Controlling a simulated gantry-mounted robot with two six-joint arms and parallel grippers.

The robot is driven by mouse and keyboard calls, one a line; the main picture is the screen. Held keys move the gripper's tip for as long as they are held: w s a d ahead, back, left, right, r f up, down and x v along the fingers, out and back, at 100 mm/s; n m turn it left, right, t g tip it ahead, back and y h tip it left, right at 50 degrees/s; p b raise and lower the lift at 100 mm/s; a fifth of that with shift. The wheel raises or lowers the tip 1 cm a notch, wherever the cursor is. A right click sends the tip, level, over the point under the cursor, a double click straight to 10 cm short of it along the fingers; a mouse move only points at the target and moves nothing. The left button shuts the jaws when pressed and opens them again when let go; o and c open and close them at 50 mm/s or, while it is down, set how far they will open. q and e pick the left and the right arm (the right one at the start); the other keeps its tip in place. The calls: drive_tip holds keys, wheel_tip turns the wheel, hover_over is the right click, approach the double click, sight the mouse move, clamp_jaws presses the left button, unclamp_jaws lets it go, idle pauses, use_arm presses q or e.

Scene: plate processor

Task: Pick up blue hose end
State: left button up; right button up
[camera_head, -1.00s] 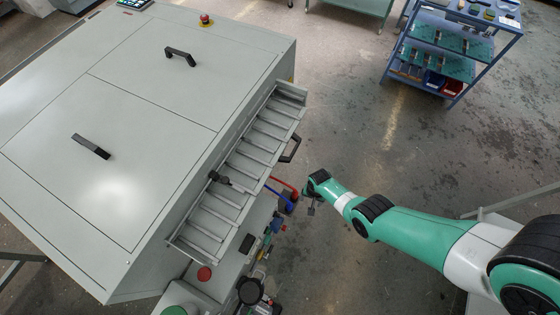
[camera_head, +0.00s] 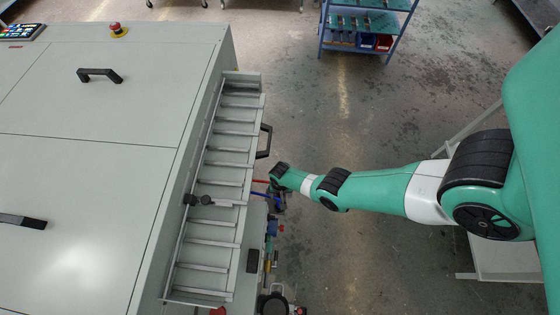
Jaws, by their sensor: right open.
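The blue hose (camera_head: 261,196) is a short blue line. It comes out from the right side of the grey machine, below the ribbed tray, and its end is at or behind my right gripper. My right gripper (camera_head: 278,195) hangs under the wrist of the green arm, which comes in from the right. It is small and dark here, and its jaws are open. It is close beside the end of the blue hose; I cannot tell whether they touch. My left gripper is not in view.
A red hose (camera_head: 260,181) runs just above the blue one. The grey machine (camera_head: 100,165) fills the left, with a ribbed tray (camera_head: 228,158) and black handle (camera_head: 264,141) on its side. A blue cart (camera_head: 323,38) stands at the back. Floor between is clear.

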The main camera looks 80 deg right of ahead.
sight(280, 200)
drive_tip(key=shift+f, duration=0.15)
wheel_tip(280, 200, down, 6)
drive_tip(key=b, duration=0.6)
drive_tip(key=shift+w+f, duration=0.1)
drive_tip(key=shift+f, duration=0.15)
drive_tip(key=f+b, duration=0.5)
drive_tip(key=shift+a+f, duration=0.15)
drive_tip(key=shift+a, duration=0.1)
drive_tip(key=shift+r, duration=0.2)
clamp_jaws()
